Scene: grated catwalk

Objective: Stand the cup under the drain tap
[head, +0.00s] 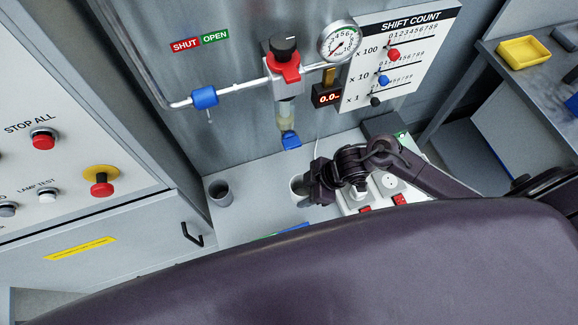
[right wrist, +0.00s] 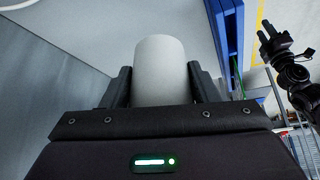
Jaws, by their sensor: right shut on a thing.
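A pale cup (head: 296,184) is held in my right gripper (head: 306,187), low over the grey bench and a little right of and in front of the drain tap (head: 291,140). The tap has a blue end and hangs under a clear bowl below a red and black regulator. In the right wrist view the cup (right wrist: 162,70) sits between both fingers of my right gripper (right wrist: 162,88). Whether its base touches the bench is hidden.
A grey cylindrical container (head: 219,192) stands on the bench (head: 250,205) to the left. A white socket strip (head: 388,185) with red switches lies right of my gripper. A pipe with a blue valve (head: 205,97) crosses the wall. Bench between container and cup is clear.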

